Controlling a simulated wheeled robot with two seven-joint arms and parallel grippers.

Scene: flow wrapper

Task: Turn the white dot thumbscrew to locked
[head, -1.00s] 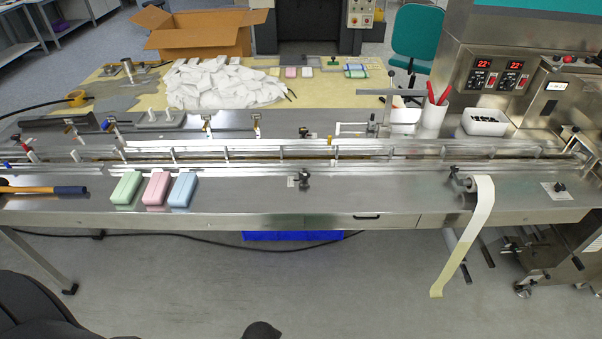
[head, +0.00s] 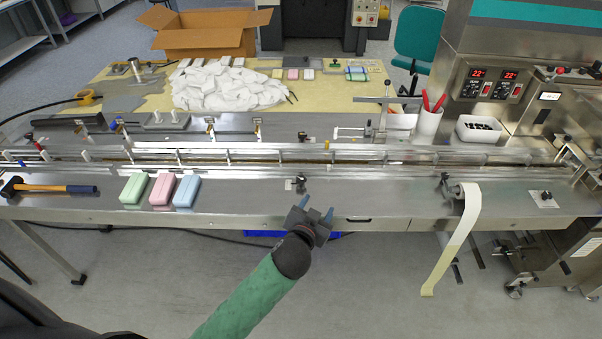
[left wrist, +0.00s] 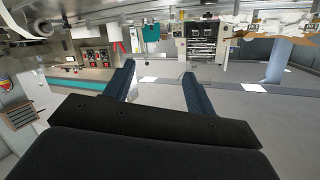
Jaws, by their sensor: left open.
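A small dark thumbscrew (head: 300,183) stands by a pale plate on the front strip of the steel table, near the middle. A second dark thumbscrew (head: 545,196) sits on a pale plate at the right end. A dark clamp-like knob (head: 445,180) is beside the film roll. No white dot can be made out on any of them at this size. My left gripper (head: 317,208) is open and empty at the table's front edge, just in front and right of the middle thumbscrew. In the left wrist view its two fingers (left wrist: 159,72) stand apart with nothing between them.
Green, pink and blue bars (head: 161,189) and a hammer (head: 55,188) lie at the left front. Guide rails (head: 350,153) run along the table behind the thumbscrews. A film strip (head: 458,240) hangs over the front edge at the right. The front strip between is mostly clear.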

